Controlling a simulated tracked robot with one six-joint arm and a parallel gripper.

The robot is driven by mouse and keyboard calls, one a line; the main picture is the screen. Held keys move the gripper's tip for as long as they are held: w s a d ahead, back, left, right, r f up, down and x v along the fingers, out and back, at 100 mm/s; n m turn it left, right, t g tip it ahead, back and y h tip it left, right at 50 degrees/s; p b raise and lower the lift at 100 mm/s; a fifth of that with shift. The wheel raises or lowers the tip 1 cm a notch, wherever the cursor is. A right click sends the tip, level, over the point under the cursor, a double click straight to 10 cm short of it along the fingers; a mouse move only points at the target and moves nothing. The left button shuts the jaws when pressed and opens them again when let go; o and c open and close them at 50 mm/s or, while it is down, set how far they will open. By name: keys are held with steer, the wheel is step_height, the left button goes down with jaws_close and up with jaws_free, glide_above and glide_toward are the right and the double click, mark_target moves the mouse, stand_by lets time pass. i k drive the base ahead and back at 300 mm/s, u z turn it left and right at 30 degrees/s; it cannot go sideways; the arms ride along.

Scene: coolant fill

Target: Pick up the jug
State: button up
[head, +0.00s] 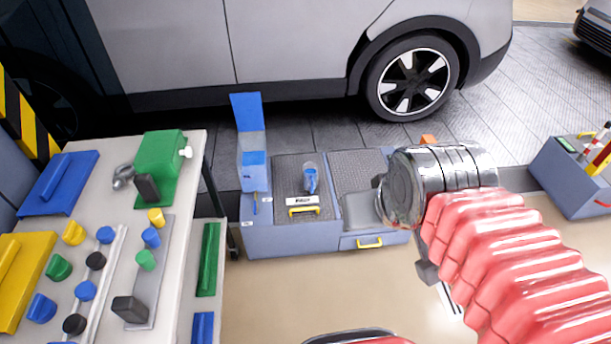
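A small clear jug (310,178) with a blue handle stands upright on the dark textured top of a low blue-grey bench (290,242), near its middle. A white label and a yellow handle are in front of it. My arm, red bellows with a chrome joint (445,180), reaches in from the lower right. The chrome joint is to the right of the jug and apart from it in the picture. My gripper's fingers cannot be made out clearly, so I cannot tell their opening. No wrist view is given.
A white table (185,235) with coloured knobs and a green box (160,165) stands at left. A grey car (270,45) stands behind. Another bench (575,175) is at right. Floor in front is clear.

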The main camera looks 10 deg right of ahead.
mark_target(311, 170)
steer(key=i, duration=1.5)
steer(key=z, duration=0.05)
